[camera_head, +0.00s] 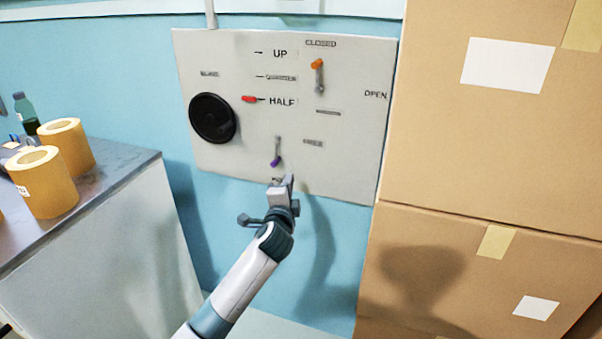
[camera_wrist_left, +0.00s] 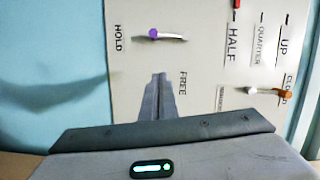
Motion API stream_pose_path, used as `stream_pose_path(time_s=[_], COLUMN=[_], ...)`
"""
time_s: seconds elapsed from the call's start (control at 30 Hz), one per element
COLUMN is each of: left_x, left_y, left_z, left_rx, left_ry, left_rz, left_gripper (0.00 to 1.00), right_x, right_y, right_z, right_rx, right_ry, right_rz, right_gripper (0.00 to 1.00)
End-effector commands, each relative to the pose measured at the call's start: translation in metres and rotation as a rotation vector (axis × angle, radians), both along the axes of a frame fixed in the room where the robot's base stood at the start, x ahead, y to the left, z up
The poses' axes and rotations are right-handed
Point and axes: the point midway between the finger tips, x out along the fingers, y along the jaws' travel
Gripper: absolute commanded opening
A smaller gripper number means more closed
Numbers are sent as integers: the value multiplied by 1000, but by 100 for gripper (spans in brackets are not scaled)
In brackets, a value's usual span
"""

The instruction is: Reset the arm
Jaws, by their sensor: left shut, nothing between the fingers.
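My left gripper (camera_head: 284,184) is shut and empty, just below and in front of the lower edge of the white wall panel (camera_head: 355,150). Its closed fingers also show in the left wrist view (camera_wrist_left: 158,95), between the words HOLD and FREE. A small lever with a purple tip (camera_head: 275,161) hangs downward on the panel just above the gripper; it also shows in the left wrist view (camera_wrist_left: 154,34), apart from the fingers. A lever with an orange tip (camera_head: 317,64) points up near CLOSED. A red pointer (camera_head: 250,99) stands at HALF. My right gripper is not in view.
A round black knob (camera_head: 212,118) is on the panel's left. Stacked cardboard boxes (camera_head: 430,250) stand close on the right. A grey counter (camera_head: 110,178) at the left holds tan rolls (camera_head: 47,190) and a green bottle (camera_head: 27,115). Blue wall shows below the panel.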

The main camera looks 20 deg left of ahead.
Motion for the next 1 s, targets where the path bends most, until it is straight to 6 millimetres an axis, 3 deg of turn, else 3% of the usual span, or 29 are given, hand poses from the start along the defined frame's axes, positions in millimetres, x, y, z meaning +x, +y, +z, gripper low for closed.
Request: stream_pose_path(time_s=[0.2, 0.37, 0.47, 0.67, 0.87, 1.0], left_x=[0, -4, -10, -40, -93, -141], left_y=[0, -2, -3, -8, -13, -18], left_z=[-8, -46, -88, -203, -318, -393], left_rx=[-7, -45, -91, -222, -374, -480], left_ry=[10, 60, 115, 262, 412, 511], left_rz=[-1, -11, -18, -24, -4, 25], left_gripper=[0, 0, 0, 0, 0, 0], right_x=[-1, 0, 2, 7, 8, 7], right_y=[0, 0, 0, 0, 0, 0], right_z=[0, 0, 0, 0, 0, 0], right_rx=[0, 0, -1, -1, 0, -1], right_ry=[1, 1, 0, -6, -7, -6], right_rz=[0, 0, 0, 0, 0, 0], right_gripper=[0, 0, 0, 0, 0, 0])
